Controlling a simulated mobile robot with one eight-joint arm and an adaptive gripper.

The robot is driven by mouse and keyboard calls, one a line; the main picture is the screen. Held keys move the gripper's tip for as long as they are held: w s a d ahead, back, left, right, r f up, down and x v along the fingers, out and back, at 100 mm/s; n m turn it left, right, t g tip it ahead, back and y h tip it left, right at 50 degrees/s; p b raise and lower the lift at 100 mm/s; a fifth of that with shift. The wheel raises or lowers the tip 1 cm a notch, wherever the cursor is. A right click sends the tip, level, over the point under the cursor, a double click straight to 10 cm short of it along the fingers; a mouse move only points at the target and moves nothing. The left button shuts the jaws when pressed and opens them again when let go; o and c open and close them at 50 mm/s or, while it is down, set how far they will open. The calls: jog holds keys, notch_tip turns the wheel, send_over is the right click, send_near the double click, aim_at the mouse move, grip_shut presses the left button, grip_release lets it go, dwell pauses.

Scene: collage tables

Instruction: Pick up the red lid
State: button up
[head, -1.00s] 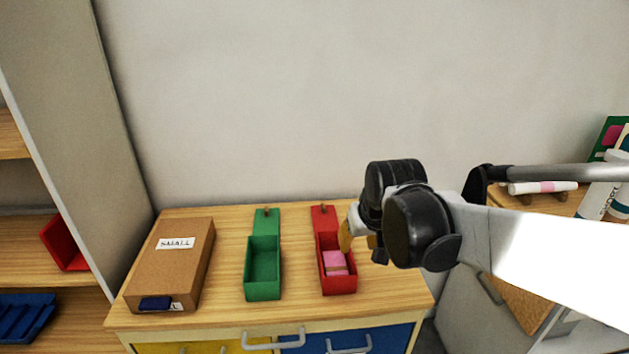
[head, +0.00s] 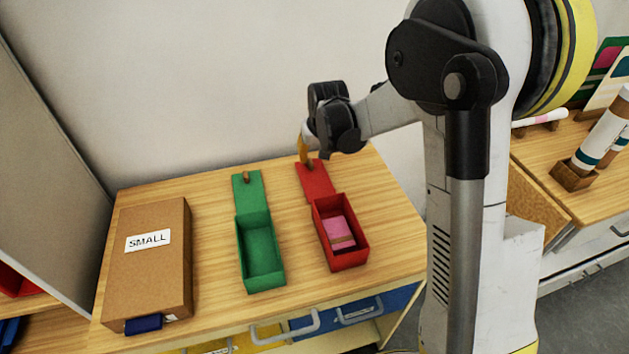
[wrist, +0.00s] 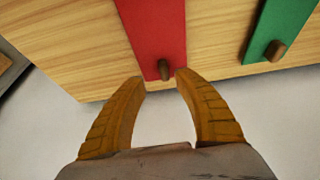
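The red lid (head: 314,182) lies flat on the wooden tabletop, just behind the open red box (head: 342,259). In the wrist view the red lid (wrist: 153,32) shows with its small brown knob (wrist: 164,70) near the end facing me. My gripper (head: 303,160) is over the knob end of the lid in the head view. In the wrist view my gripper (wrist: 160,78) is open, its two orange-brown fingers apart, with the knob just beyond and between the fingertips. I cannot tell the height of the fingertips above the lid.
A green lid (head: 248,193) and an open green box (head: 262,258) lie to the left. The red box holds pink pieces (head: 339,230). A brown box marked SMALL (head: 150,285) stands at far left. The wall (head: 200,80) is close behind the table.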

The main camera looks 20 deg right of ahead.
aim_at(311, 161)
jog(key=b+x, duration=0.1)
jog(key=x, duration=0.1)
jog(key=b+x, duration=0.1)
jog(key=x, duration=0.1)
jog(key=shift+a+f, duration=0.15)
jog(key=shift+a, duration=0.25)
jog(key=shift+w+f, duration=0.25)
jog(key=shift+f, duration=0.05)
jog(key=shift+r, duration=0.1)
grip_shut()
jog(key=shift+r, duration=0.1)
